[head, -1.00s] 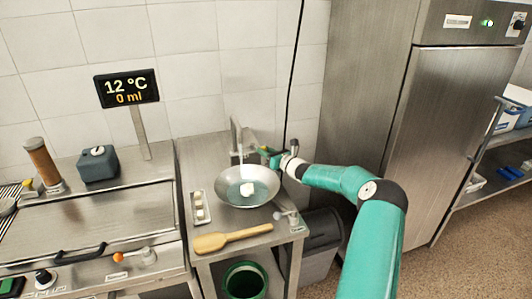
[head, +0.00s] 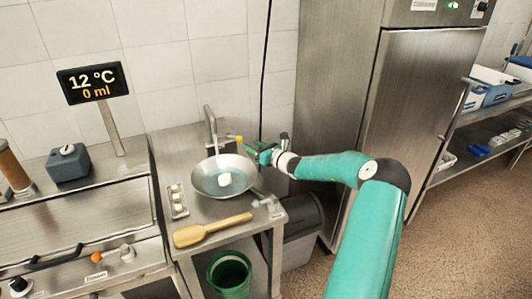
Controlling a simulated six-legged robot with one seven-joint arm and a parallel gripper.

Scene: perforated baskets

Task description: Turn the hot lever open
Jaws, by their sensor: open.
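My gripper (head: 262,151) is at the back right of the metal bowl (head: 198,185), right of the tap (head: 211,130). Its green fingers are small in view and look open, with nothing seen between them. A small yellow-orange piece (head: 238,139) shows just left of the fingertips, near the tap. It may be a lever's end, but I cannot tell whether it is the hot lever. I cannot tell if the fingers touch it. The display (head: 93,84) reads 12 °C and 0 ml.
The bowl holds a white lump (head: 224,180). A wooden paddle (head: 212,230) and a tray of small pale pieces (head: 178,201) lie on the steel counter. A steel cabinet (head: 420,110) stands right; a green bucket (head: 230,275) is below.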

